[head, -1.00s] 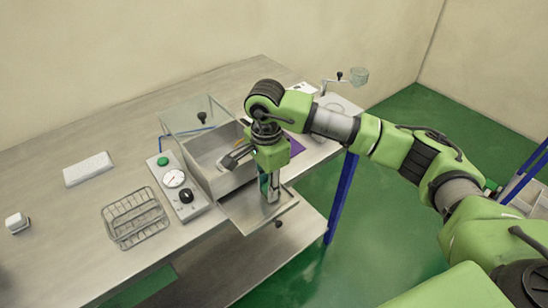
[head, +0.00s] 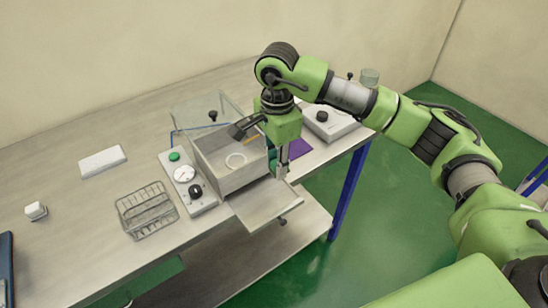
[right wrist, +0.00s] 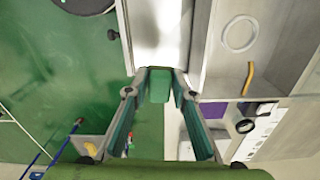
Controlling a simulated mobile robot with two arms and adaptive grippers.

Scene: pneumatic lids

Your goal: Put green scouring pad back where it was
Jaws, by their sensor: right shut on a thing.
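The green scouring pad (right wrist: 159,86) is held between the fingertips of my right gripper (head: 281,170) in the right wrist view. In the head view the gripper points down beside the right front corner of an open metal box (head: 224,184), above the inner end of its lowered front flap (head: 262,205). In the head view I cannot tell the pad from the gripper's green parts. A white ring (head: 236,161) lies inside the box, with an orange-yellow piece (head: 250,139) near its back right. My left gripper is not in view.
A clear lid (head: 192,112) stands raised behind the box. A control panel (head: 187,183) with gauge and knob, then a wire basket (head: 146,210), stand to its left. A purple sheet (head: 300,148) and a white unit with a black knob (head: 328,122) are to its right.

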